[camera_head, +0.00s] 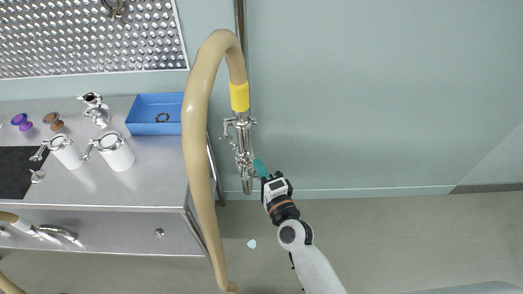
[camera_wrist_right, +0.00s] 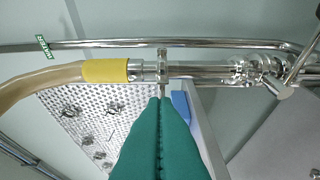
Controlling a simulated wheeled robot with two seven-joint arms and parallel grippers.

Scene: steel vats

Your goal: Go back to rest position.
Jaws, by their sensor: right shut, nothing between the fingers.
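My right gripper (camera_head: 261,170) has teal fingers and is shut and empty. In the head view its fingertips are close to the lower part of the steel valve fitting (camera_head: 242,150); I cannot tell whether they touch. In the right wrist view the shut fingers (camera_wrist_right: 160,110) point at the steel pipe fitting (camera_wrist_right: 205,70). A beige hose (camera_head: 197,110) with a yellow sleeve (camera_head: 239,96) joins the top of the fitting. The sleeve also shows in the wrist view (camera_wrist_right: 105,71). My left gripper is not in view.
A steel bench (camera_head: 155,180) stands at the left with a blue tray (camera_head: 155,112), two white jugs (camera_head: 116,153) and small fittings. A perforated panel (camera_head: 90,40) hangs above. The hose runs down to the floor between bench and arm. The wall and floor at the right are clear.

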